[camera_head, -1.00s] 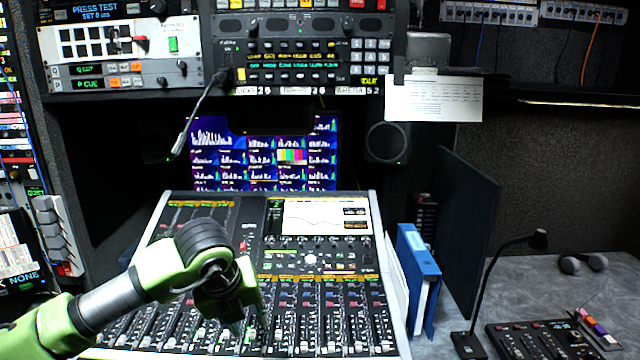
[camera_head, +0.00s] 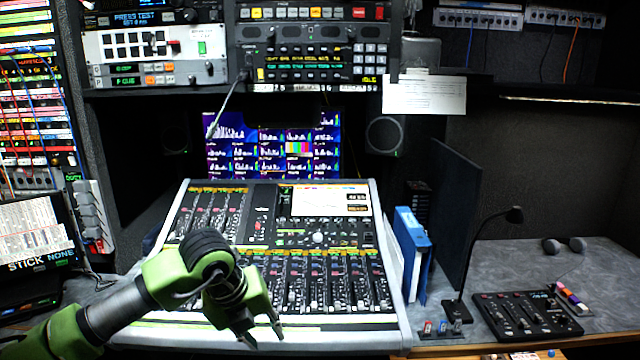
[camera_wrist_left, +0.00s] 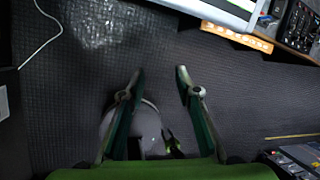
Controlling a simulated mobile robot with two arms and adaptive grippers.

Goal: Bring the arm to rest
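My left arm comes in from the lower left of the head view, green and grey and bent at the wrist. My left gripper (camera_head: 262,334) points down in front of the mixing console (camera_head: 402,318), overlapping its front edge in the picture. In the left wrist view, the two fingers of this gripper (camera_wrist_left: 160,78) stand apart with nothing between them. Dark ribbed floor (camera_wrist_left: 225,105) lies below them. My right gripper is not clearly in either view.
The console's pale front edge shows at the top of the left wrist view (camera_wrist_left: 225,12). Open floor lies below the gripper.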

